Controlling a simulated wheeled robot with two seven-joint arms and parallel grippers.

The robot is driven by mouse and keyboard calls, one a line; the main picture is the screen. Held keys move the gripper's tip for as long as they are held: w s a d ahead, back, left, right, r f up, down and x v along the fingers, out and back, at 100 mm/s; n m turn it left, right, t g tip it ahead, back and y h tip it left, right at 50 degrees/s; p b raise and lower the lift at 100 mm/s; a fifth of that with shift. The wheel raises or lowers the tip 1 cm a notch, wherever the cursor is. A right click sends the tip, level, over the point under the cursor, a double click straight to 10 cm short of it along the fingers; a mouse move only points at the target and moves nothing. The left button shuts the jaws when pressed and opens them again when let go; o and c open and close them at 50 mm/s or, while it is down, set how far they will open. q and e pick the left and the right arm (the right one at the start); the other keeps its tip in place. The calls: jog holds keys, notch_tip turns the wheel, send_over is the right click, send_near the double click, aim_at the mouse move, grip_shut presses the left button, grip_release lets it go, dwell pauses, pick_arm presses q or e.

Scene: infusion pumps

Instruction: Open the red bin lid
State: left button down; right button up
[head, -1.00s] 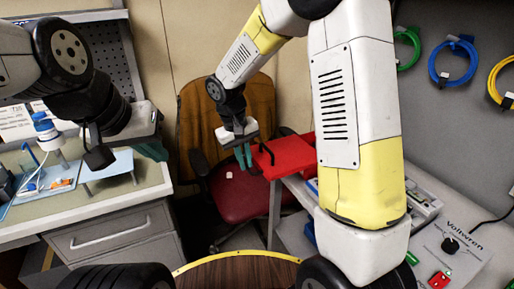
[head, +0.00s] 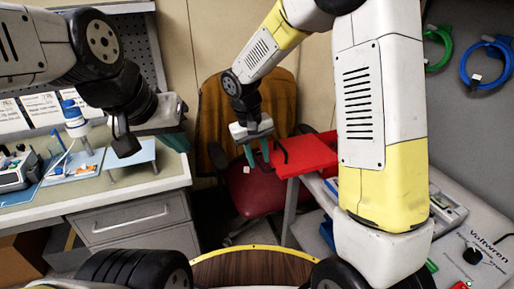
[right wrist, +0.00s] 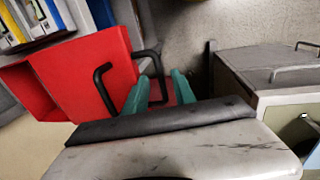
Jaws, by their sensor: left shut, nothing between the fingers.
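The red bin lid (head: 308,155) is flat and lies across the bin at the edge of the right-hand table in the head view. It fills the upper left of the right wrist view (right wrist: 85,75). Its black handle (head: 282,150) is also in the right wrist view (right wrist: 103,85). My right gripper (head: 257,157) has its green fingers apart, just left of the handle; contact with the handle cannot be told. The fingers also show in the right wrist view (right wrist: 160,92). My left gripper (head: 178,142) is shut and empty, above the left bench.
A red-seated chair (head: 258,190) with a brown cover stands behind my right gripper. The left bench (head: 150,185) holds a blue tray and devices. The right table (head: 470,225) holds a white device. My right arm hides part of it.

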notch_tip(320, 180, up, 8)
jog(key=a, duration=0.1)
jog(key=shift+s+a+f, duration=0.15)
jog(key=shift+s+a, duration=0.05)
jog(key=shift+s, duration=0.05)
jog(key=s+d+r+m+t+y, duration=0.1)
jog(key=s+d+r+t+y, duration=0.1)
jog(key=s+d+r, duration=0.2)
jog(key=s+d+r+m+t+y, duration=0.2)
jog(key=s+d+r, duration=0.3)
jog(key=s+d, duration=0.5)
jog(key=s+t, duration=0.1)
jog(key=s, duration=0.2)
jog(key=shift+s+r+m, duration=0.2)
jog(key=shift+s+m, duration=0.1)
jog(key=shift+s, duration=0.1)
dwell(0.3)
